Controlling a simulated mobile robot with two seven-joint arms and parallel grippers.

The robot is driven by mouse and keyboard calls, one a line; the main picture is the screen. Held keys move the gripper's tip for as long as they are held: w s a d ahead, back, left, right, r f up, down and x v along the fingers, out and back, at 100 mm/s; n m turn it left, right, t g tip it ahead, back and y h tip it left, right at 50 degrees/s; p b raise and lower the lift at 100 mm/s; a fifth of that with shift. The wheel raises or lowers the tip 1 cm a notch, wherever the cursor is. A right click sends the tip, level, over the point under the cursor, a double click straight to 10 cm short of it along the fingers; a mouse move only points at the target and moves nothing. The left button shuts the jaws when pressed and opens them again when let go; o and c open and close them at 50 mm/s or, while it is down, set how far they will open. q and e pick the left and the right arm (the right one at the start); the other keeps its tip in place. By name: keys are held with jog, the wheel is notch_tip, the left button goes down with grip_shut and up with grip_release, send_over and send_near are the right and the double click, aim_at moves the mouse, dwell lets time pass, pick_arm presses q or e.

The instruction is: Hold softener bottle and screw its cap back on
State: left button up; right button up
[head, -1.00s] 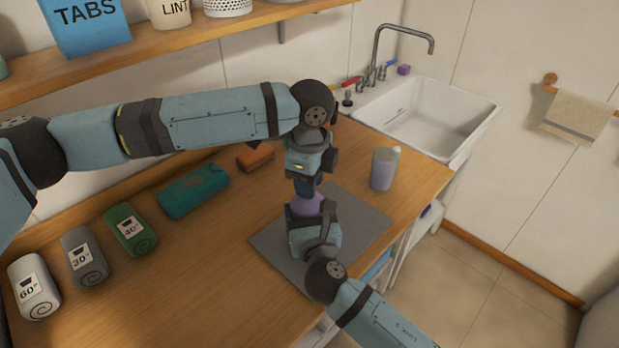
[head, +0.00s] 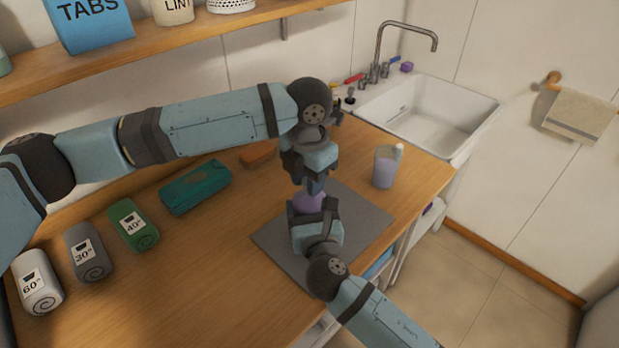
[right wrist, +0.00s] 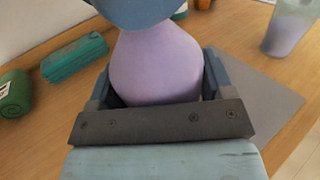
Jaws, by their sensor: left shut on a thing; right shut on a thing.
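The purple softener bottle (head: 307,203) stands upright on the grey mat, mostly hidden by my grippers. Its rounded purple body (right wrist: 155,68) fills the middle of the right wrist view. My right gripper (head: 317,212) is shut around the body from the front right, one finger on each side. My left gripper (head: 314,186) points down from above and is shut at the bottle's top. A rounded blue cap (right wrist: 145,12) sits over the bottle's top in the right wrist view. Its threads and seating are hidden, so I cannot tell how tight it is.
The grey mat (head: 360,230) lies near the counter's front edge. A cup with purple liquid (head: 385,168) stands to the right, before the white sink (head: 440,115). A teal pack (head: 196,187), an orange block (head: 258,153) and rolled towels (head: 133,226) lie to the left.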

pick_arm(q)
jog(key=m, duration=0.4)
jog(key=shift+m, duration=0.4)
jog(key=o, duration=0.9)
jog(key=shift+r, duration=2.25)
jog(key=shift+c, duration=0.4)
